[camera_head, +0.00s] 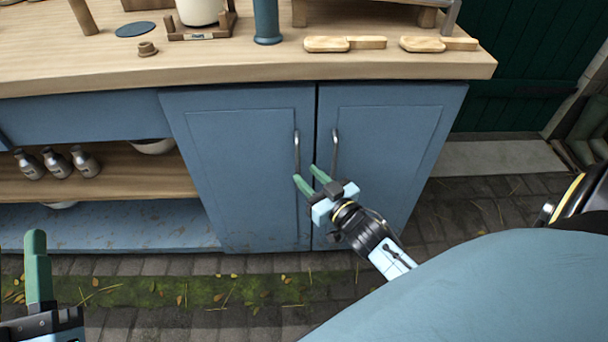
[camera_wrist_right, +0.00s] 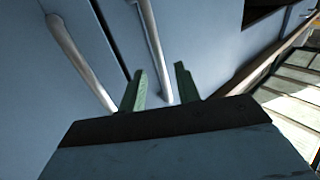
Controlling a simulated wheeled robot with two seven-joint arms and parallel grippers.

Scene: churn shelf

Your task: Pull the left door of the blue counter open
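The blue counter has a closed left door (camera_head: 245,170) and a closed right door (camera_head: 385,150). The left door's upright metal handle (camera_head: 297,152) is near the seam, and the right door's handle (camera_head: 335,150) is across it. My right gripper (camera_head: 306,173) is open, its green fingers by the lower end of the left handle. In the right wrist view the left door's handle (camera_wrist_right: 155,45) runs between the fingers (camera_wrist_right: 160,78); contact cannot be told. The other handle (camera_wrist_right: 78,60) lies outside them. My left gripper (camera_head: 38,268) is at the lower left, with one finger clearly visible.
Open shelves with several small bottles (camera_head: 56,163) are left of the doors. The wooden countertop (camera_head: 240,62) overhangs the doors and holds wooden boards (camera_head: 345,43) and a blue cylinder (camera_head: 267,22). The paved floor (camera_head: 440,220) before the doors is clear.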

